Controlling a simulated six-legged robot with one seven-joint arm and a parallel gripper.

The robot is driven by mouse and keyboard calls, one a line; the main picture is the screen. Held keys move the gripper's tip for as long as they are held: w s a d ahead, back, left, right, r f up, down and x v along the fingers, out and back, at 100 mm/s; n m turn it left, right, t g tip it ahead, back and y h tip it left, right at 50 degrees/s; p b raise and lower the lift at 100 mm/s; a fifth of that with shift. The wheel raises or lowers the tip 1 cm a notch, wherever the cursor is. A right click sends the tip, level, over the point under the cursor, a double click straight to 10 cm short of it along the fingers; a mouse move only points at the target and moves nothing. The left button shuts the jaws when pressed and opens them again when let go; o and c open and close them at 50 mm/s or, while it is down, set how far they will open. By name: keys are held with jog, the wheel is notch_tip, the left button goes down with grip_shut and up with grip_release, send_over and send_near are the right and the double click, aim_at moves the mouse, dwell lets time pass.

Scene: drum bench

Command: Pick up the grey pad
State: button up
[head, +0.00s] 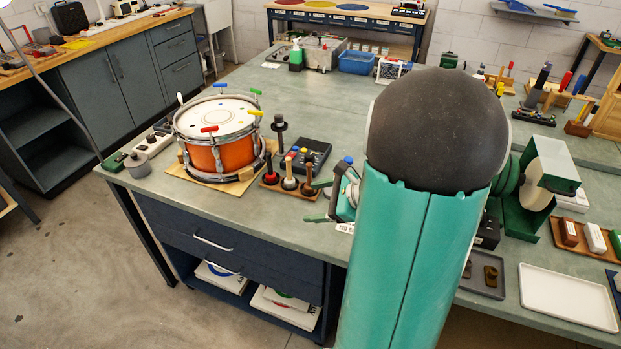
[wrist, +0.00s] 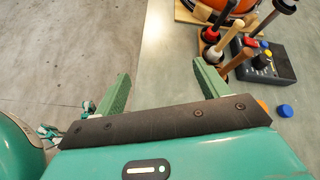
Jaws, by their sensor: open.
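I cannot pick out the grey pad with certainty in either view. A small round grey object (head: 138,165) sits on the bench left of the orange drum in the head view; whether it is the pad is unclear. My gripper (head: 318,202) is beside the bench's front edge, right of the mallet stand. In the wrist view my gripper (wrist: 162,70) is open, its two green fingers apart with nothing between them. The floor and the bench edge show beyond them. My arm hides part of the bench in the head view.
The orange drum (head: 215,130) stands on a wooden board. Right of it are a stand of mallets (head: 290,183) and a dark control box (head: 305,155). A blue cap (wrist: 285,110) lies by the box. A white tray (head: 568,297) lies at right. The bench behind the drum is clear.

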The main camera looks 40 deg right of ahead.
jog(key=s+d+f+m+t+h, duration=0.1)
jog(key=d+f+m, duration=0.1)
jog(key=d+m, duration=0.1)
jog(key=s+d+f+m+t+h, duration=0.1)
jog(key=s+d+f+m+h, duration=0.1)
jog(key=d, duration=0.4)
jog(key=s+d+f+m+t+h, duration=0.1)
jog(key=s+d+f+m+h, duration=0.1)
jog(key=d+m, duration=0.2)
jog(key=shift+d+f, duration=0.4)
jog(key=shift+d, duration=0.2)
jog(key=x, duration=0.8)
jog(key=shift+d+r+x, duration=0.1)
jog(key=shift+x, duration=1.25)
jog(key=shift+d+r+x, duration=0.1)
jog(key=shift+d+x, duration=0.05)
jog(key=shift+x, duration=1.2)
jog(key=c, duration=1.1)
